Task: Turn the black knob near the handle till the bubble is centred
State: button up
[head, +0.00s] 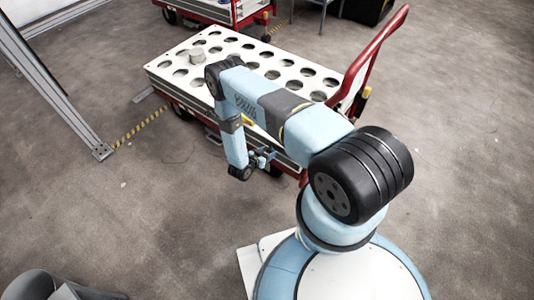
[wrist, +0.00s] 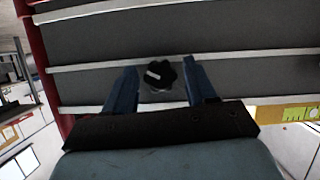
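The black knob (wrist: 160,74) sits on the dark grey side of a cart and carries a short white mark, in the wrist view. My gripper (wrist: 161,68) is open, with one finger on each side of the knob and a gap to it on both sides. I cannot tell how deep the fingers reach. In the head view my gripper (head: 264,157) is low at the cart's near side, close to the handle end, and the knob is hidden. The red handle (head: 372,52) rises at the cart's right end. I cannot make out the bubble in either view.
A second cart (head: 215,10) stands behind. A metal gantry leg (head: 62,92) stands at left. The floor in front is clear.

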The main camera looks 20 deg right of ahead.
jog(key=c, duration=0.8)
jog(key=shift+c, duration=0.2)
jog(key=shift+a+n+g+h, duration=0.1)
jog(key=shift+n+g+h, duration=0.5)
jog(key=shift+n, duration=0.7)
jog(key=o, duration=1)
jog(key=shift+o, duration=0.2)
jog(key=v, duration=1.3)
jog(key=shift+a, duration=0.4)
